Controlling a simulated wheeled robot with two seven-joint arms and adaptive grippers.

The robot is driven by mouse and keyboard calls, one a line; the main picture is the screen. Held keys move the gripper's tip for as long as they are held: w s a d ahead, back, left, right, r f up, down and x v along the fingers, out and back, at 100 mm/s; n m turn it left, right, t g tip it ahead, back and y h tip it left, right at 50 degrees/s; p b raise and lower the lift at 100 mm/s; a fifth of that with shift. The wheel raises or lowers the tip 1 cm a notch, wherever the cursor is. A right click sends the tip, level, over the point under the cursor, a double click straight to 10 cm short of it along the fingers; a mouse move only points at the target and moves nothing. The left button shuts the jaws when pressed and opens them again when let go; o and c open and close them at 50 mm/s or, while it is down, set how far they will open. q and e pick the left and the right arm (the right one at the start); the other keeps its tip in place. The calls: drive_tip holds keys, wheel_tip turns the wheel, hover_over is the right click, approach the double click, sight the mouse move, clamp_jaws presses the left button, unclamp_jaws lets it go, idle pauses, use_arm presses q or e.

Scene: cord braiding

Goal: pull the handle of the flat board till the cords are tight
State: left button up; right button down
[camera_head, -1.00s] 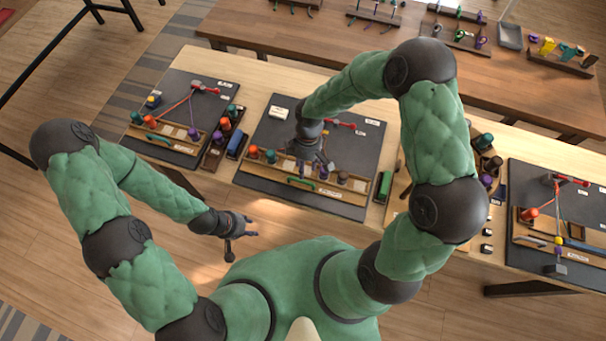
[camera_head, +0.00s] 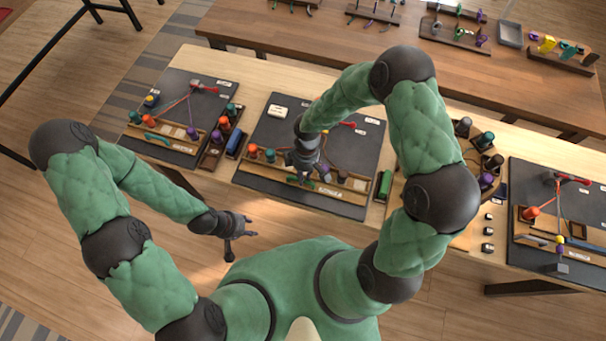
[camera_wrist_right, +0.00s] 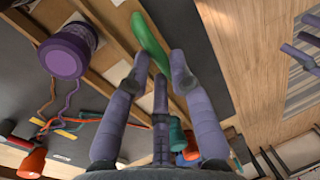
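The flat board (camera_head: 358,165) is dark and lies in the middle of the light wood table. A wooden bar with bobbins runs along its front edge, with a green handle on it. My right gripper (camera_head: 301,178) is low over this bar and hides part of the handle. In the right wrist view the green handle (camera_wrist_right: 151,42) lies just beyond and between the spread fingertips; contact is unclear. A purple bobbin (camera_wrist_right: 67,52) stands on the bar to the left. My left gripper (camera_head: 240,226) is open and empty before the table.
A similar board (camera_head: 185,105) with cords stands at the left and another (camera_head: 540,185) at the right. A blue block (camera_head: 235,144) and a green block (camera_head: 384,185) flank the middle board. A darker table (camera_head: 300,30) with racks is behind.

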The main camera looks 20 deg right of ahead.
drive_tip(key=s+a, duration=0.1)
drive_tip(key=s, duration=0.1)
drive_tip(key=s+a, duration=0.1)
drive_tip(key=s, duration=0.1)
drive_tip(key=shift+a, duration=0.4)
drive_tip(key=c, duration=1.2)
unclamp_jaws()
drive_tip(key=shift+s, duration=0.1)
drive_tip(key=shift+c, duration=0.2)
drive_tip(key=shift+o, duration=0.7)
drive_tip(key=shift+r, duration=0.3)
wheel_tip(320, 180, up, 11)
drive_tip(key=w+d, duration=0.1)
drive_tip(key=w, duration=0.1)
